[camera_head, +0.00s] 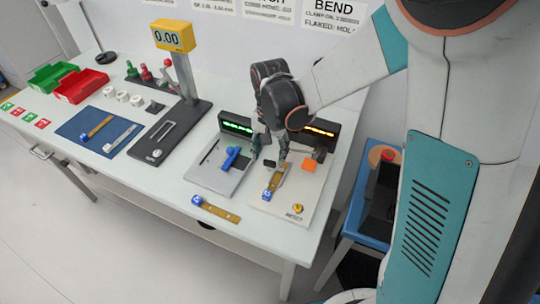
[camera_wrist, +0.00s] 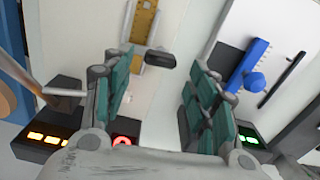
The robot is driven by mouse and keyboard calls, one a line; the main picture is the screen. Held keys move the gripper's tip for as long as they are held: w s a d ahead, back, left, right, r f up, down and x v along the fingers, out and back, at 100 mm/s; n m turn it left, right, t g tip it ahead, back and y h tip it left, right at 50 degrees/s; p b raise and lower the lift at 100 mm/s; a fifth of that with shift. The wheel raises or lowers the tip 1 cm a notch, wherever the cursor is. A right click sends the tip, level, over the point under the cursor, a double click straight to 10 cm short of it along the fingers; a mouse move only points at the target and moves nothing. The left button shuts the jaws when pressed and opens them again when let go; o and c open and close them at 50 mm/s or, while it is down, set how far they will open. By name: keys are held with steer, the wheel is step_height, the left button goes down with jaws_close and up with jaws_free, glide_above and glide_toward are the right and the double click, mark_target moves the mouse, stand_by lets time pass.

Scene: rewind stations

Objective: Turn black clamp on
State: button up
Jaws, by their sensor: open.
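The black clamp shows in the wrist view as a dark rounded handle (camera_wrist: 160,59) on a pale metal arm, beside a brass strip (camera_wrist: 144,22). In the head view its black end (camera_head: 269,163) shows just below my gripper (camera_head: 270,147), on the white station plate (camera_head: 265,203). In the wrist view my gripper (camera_wrist: 163,78) is open, with teal fingers on either side. The black handle lies in the gap between them, nearer the left finger, with no visible contact. My arm hides part of the station in the head view.
Left of this plate stands a second station with a blue clamp (camera_head: 230,157) and green display (camera_head: 236,127). A brass strip with a blue end (camera_head: 217,209) lies at the front.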

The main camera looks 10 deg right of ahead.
mark_target(270, 160)
step_height(270, 160, up, 9)
steer(key=shift+r, duration=0.2)
stand_by(0.4)
steer(key=s+d+r+n+t, duration=0.3)
steer(key=s+d, duration=0.2)
steer(key=s, duration=0.3)
steer(key=s+d+r+n+t, duration=0.2)
steer(key=s+d+r+t, duration=0.2)
steer(key=s, duration=0.4)
steer(key=shift+s+d+n, duration=0.35)
steer(key=shift+d+n, duration=0.05)
steer(key=shift+d, duration=0.4)
